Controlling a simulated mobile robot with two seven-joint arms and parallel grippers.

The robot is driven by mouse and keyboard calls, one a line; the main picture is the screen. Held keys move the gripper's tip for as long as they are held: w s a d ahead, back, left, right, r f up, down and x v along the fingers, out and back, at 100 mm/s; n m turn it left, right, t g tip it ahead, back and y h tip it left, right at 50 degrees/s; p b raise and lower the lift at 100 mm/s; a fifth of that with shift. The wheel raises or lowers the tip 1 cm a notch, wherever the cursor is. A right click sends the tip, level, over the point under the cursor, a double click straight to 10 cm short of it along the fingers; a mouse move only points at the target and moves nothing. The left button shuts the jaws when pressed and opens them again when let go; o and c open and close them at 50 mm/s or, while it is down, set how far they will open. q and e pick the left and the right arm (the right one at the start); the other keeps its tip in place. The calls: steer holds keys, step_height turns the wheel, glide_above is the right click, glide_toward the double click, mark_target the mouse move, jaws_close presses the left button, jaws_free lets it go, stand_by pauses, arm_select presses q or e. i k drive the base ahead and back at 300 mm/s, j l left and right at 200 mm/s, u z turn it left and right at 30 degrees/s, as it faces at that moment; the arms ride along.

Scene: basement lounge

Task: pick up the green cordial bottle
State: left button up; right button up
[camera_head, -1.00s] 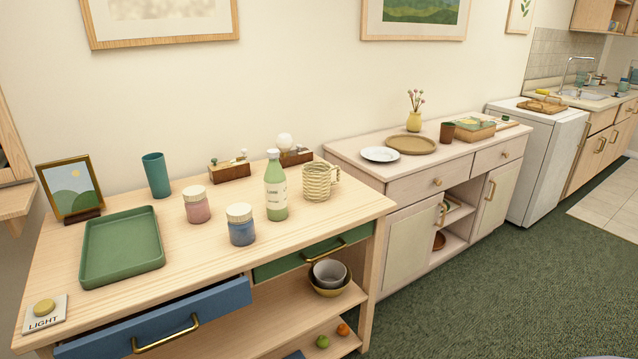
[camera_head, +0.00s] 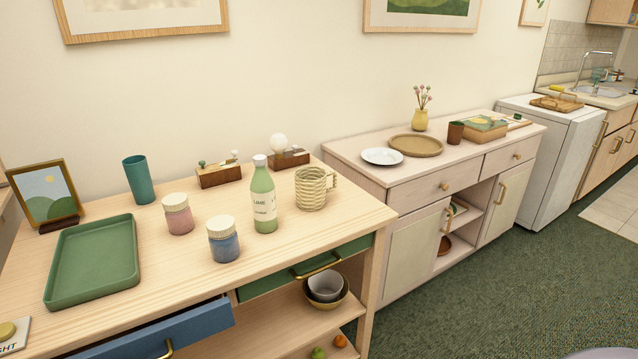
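The green cordial bottle (camera_head: 264,197) stands upright on the light wooden sideboard (camera_head: 170,268). It has a white cap and a pale label that appears to read LIME. A woven mug (camera_head: 311,190) stands just to its right, and a blue jar with a pale lid (camera_head: 224,241) stands to its front left. A pink jar (camera_head: 178,214) is farther left. Neither of my grippers shows in the view.
A green tray (camera_head: 93,262), a teal cup (camera_head: 139,180) and a picture frame (camera_head: 44,195) stand at left. Wooden boxes (camera_head: 219,175) sit behind the bottle. A blue drawer (camera_head: 165,335) sticks out in front. Green carpet (camera_head: 450,300) lies open at right.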

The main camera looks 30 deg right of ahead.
mark_target(262, 193)
steer(key=i+l, duration=0.2)
steer(key=l, duration=0.2)
steer(key=i+l, duration=0.2)
steer(key=l, duration=0.2)
steer(key=i+l, duration=0.2)
steer(key=l, duration=0.2)
steer(key=i+l, duration=0.2)
steer(key=l, duration=0.15)
steer(key=i+l, duration=0.2)
steer(key=l, duration=0.7)
steer(key=k+l+u, duration=0.1)
steer(key=l, duration=0.35)
